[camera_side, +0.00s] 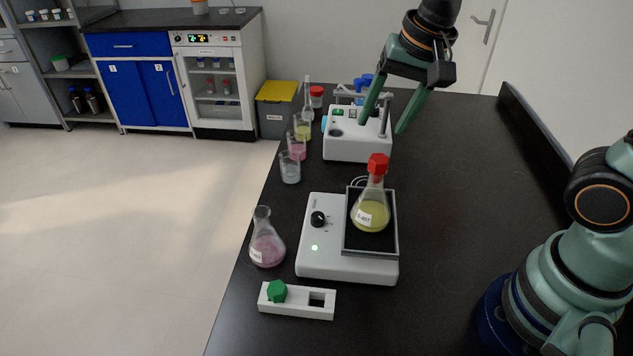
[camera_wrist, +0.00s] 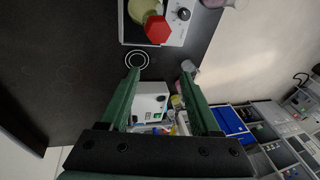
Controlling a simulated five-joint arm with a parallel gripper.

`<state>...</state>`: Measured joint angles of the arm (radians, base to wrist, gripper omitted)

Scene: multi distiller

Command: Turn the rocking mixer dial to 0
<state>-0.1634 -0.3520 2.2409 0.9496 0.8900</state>
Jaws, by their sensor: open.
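The rocking mixer (camera_side: 312,262) is a white box on the black bench with a dark tray on its right side. Its black dial (camera_side: 318,219) is on the top left face, above a lit green lamp; in the wrist view the dial (camera_wrist: 183,14) shows at the top. A flask of yellow liquid with a red cap (camera_side: 371,210) stands on the mixer's tray; its red cap (camera_wrist: 159,29) shows in the wrist view. My gripper (camera_side: 384,113) is open and empty, above and behind the mixer, near the white device. The dial's exact setting is too small to read.
A flask of pink liquid (camera_side: 267,247) stands left of the mixer. A white holder with a green cap (camera_side: 318,312) lies in front. Several beakers line the left bench edge. The bench right of the mixer is clear.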

